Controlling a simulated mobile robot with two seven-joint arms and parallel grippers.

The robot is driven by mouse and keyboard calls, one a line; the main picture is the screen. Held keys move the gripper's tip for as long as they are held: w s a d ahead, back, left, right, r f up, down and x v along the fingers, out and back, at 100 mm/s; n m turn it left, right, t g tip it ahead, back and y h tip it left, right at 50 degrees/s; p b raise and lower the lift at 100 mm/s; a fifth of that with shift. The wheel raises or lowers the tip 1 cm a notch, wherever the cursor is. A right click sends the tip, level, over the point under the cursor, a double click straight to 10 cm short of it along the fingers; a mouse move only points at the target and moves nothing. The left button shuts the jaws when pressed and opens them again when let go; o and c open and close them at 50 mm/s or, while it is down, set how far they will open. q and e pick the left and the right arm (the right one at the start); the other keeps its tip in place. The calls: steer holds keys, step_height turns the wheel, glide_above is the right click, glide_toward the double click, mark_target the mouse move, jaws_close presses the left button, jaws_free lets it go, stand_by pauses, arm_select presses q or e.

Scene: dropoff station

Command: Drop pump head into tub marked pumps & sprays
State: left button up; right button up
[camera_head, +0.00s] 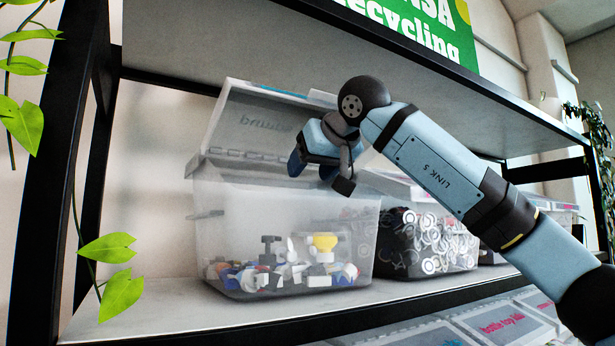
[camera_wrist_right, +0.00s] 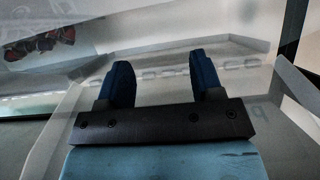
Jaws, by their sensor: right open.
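A clear plastic tub (camera_head: 225,235) with its lid (camera_head: 235,120) hinged up stands on the shelf at the left. Mirrored lettering shows on the lid, which I cannot read surely. Several pump heads and spray parts (camera_head: 290,272) lie in the bottom of the tub, one with a yellow top. My right gripper (camera_head: 300,163) is over the tub's open top, in front of the raised lid. Its two blue fingers are apart with nothing between them, as the right wrist view also shows (camera_wrist_right: 158,82). My left gripper is not in view.
A second clear tub (camera_head: 420,262) with white ring-shaped parts stands to the right, and more tubs stand beyond it. The upper shelf (camera_head: 290,45) is close above my right arm. Black shelf posts and a green plant (camera_head: 110,248) are at the left. Lidded boxes (camera_head: 500,325) are below.

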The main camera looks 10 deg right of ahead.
steer(key=b+v, duration=0.2)
steer(key=v, duration=1)
steer(key=shift+b, duration=0.3)
steer(key=shift+f, duration=0.1)
